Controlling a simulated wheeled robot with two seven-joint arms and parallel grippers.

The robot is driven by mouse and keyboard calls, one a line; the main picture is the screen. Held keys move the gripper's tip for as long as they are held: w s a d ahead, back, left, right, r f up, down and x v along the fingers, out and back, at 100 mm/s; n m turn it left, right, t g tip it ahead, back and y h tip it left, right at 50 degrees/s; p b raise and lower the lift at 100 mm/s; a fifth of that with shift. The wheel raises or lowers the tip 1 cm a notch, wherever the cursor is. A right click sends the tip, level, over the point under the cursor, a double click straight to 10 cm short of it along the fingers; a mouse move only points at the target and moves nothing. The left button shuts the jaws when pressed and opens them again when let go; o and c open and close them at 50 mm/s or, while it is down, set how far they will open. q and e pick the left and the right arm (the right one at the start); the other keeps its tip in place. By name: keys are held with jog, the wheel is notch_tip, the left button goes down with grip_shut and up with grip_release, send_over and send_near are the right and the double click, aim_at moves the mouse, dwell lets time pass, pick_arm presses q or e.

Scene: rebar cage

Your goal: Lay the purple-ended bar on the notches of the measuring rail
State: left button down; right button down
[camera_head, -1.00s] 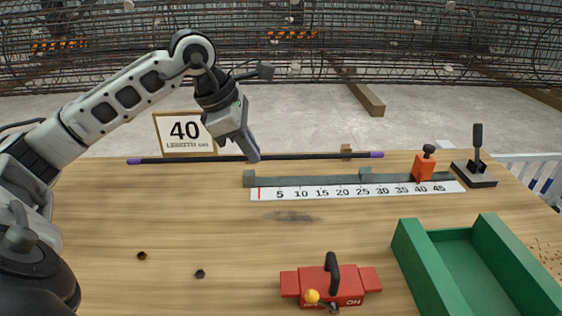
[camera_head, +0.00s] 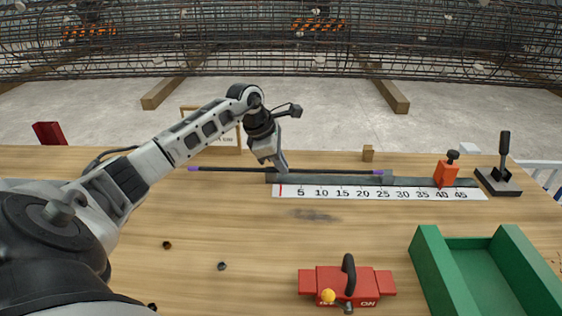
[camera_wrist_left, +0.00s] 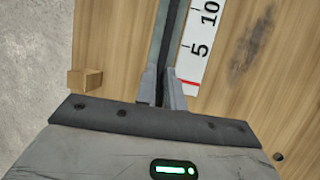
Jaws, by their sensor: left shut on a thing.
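The dark bar with purple ends (camera_head: 230,169) lies level across the head view, its left end reaching past the rail and its right end near the rail's middle block. My left gripper (camera_head: 281,168) is shut on it near the rail's left end; the wrist view shows the bar between the fingers (camera_wrist_left: 161,88). The grey measuring rail (camera_head: 420,182) stands behind a white number scale (camera_head: 350,192). The bar is over or at the rail; whether it touches the notches I cannot tell. My right gripper is out of view.
An orange stop (camera_head: 446,173) sits on the rail's right part, with a black lever (camera_head: 503,165) beyond it. A length sign (camera_head: 228,141) stands behind my arm. A red switch box (camera_head: 347,283) and a green tray (camera_head: 434,272) are in front. The front-left table is mostly clear.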

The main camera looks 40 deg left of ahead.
pick_arm(q)
jog(key=c, duration=1.5)
grip_release()
jog(key=shift+f, duration=0.1)
jog(key=v, duration=1.2)
